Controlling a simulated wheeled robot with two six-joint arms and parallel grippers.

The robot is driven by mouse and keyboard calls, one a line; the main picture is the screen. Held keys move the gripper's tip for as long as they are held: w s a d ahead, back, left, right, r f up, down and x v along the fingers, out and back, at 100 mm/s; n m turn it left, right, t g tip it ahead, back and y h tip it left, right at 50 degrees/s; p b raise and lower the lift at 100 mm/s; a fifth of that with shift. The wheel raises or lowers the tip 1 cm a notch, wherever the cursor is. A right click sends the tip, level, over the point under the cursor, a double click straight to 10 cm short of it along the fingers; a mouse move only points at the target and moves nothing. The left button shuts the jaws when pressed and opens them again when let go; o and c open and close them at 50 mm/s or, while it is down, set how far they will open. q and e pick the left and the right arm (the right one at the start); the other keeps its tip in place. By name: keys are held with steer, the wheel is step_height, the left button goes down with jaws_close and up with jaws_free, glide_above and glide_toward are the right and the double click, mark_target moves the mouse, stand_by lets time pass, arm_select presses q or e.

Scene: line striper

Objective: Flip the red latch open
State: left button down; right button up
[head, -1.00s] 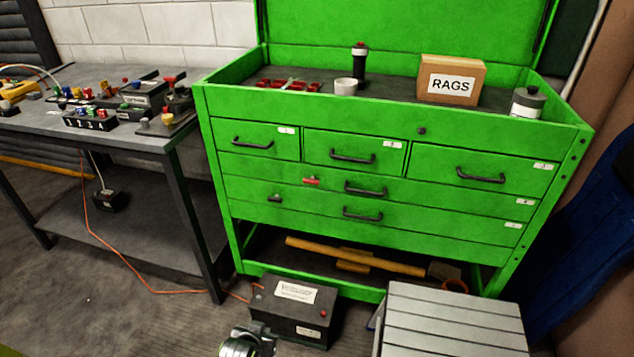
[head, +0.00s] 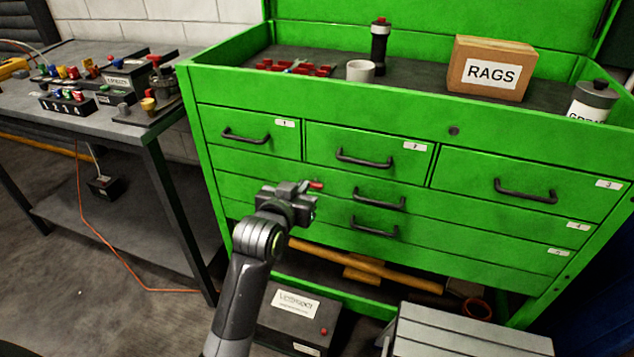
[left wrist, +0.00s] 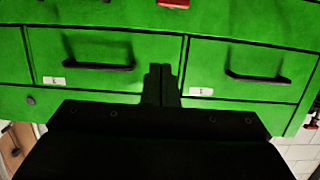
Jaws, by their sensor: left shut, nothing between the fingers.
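The red latch (head: 316,185) is a small red piece on the front of the green tool chest (head: 240,178), on the drawer row below the top drawers. In the left wrist view the latch (left wrist: 173,3) is cut by the top edge. My left gripper (head: 304,188) is shut and empty, in front of the chest and just left of the latch in the head view. Its fingertips (left wrist: 163,72) show dark against the chest in the wrist view, with a gap in the picture between them and the latch. I cannot tell how far they are from the chest front. My right gripper is out of view.
Drawer handles (head: 364,158) stick out of the chest front near the latch. A black box (head: 290,318) and a grey slatted stool (head: 465,335) stand on the floor below. A workbench (head: 110,130) with controls is at the left. A rags box (head: 490,68) sits on top.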

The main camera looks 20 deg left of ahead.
arm_select(q)
steer(key=b, duration=0.1)
glide_above(314, 183)
steer(key=s+d, duration=0.1)
steer(key=s, duration=0.2)
step_height(314, 183, down, 2)
steer(key=shift+w+f, duration=0.1)
steer(key=shift+f, duration=0.15)
step_height(314, 183, down, 3)
steer(key=shift+w+d+r, duration=0.1)
steer(key=shift+r, duration=0.1)
steer(key=shift+f+b, duration=0.3)
steer(key=shift+f, duration=0.45)
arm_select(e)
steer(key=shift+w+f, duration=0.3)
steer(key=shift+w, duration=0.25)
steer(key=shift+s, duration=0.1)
